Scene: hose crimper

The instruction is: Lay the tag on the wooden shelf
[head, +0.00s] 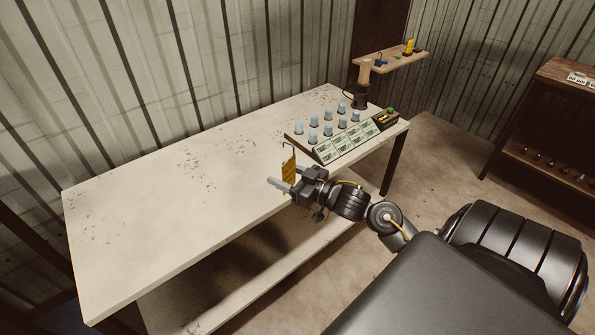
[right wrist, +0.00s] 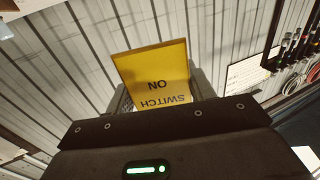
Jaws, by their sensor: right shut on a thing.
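The yellow tag (head: 289,170) stands upright in my right gripper (head: 285,185), above the front edge of the pale worktable, with a thin wire hook at its top. My right gripper is shut on the tag. The wooden shelf (head: 402,60) is on the back wall beyond the table's far right end, with a yellow item and small dark items on it. My left gripper is not in view.
The table's left half is clear. A brown cabinet (head: 565,85) stands at the far right.

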